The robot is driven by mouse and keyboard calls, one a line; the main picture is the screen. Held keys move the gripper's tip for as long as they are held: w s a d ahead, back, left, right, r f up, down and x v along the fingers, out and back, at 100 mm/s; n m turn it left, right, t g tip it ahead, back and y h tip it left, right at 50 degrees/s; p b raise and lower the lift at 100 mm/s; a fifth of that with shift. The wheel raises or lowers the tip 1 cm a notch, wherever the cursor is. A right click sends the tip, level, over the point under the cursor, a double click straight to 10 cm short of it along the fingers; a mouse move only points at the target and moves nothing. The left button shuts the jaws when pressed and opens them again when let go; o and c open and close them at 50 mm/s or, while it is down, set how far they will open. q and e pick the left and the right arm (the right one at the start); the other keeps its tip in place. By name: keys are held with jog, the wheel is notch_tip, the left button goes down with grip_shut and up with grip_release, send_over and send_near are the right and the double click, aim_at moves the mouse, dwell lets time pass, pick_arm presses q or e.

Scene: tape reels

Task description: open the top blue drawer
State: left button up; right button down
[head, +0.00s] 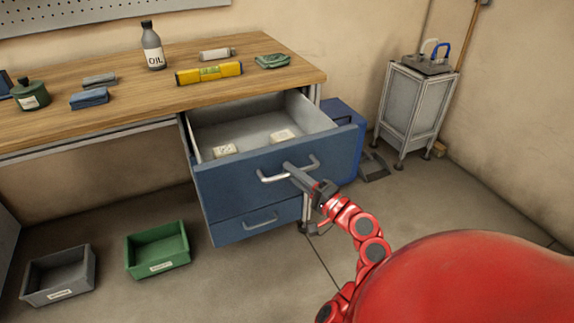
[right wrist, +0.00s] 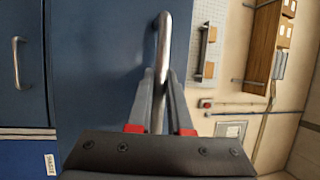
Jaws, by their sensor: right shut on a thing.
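The top blue drawer (head: 228,182) under the workbench stands pulled out, and its grey inside shows. My right gripper (head: 291,170) is shut on the drawer's silver bar handle (head: 271,178). In the right wrist view the fingers (right wrist: 159,85) close around the handle (right wrist: 165,40). The lower blue drawer (head: 237,229) is shut beneath it. My left gripper is not in view.
The wooden bench top (head: 130,62) holds an oil bottle (head: 153,47), a yellow level (head: 209,73) and other small items. A green bin (head: 158,251) and a grey bin (head: 58,276) stand on the floor at the left. A grey cabinet (head: 412,110) stands at the back right.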

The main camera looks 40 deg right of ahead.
jog(key=shift+s+a, duration=0.2)
jog(key=shift+s, duration=0.75)
jog(key=c, duration=0.8)
grip_release()
jog(key=shift+c, duration=0.2)
jog(key=v, duration=1.7)
jog(key=shift+s, duration=0.2)
jog(key=shift+w+d+f, duration=0.1)
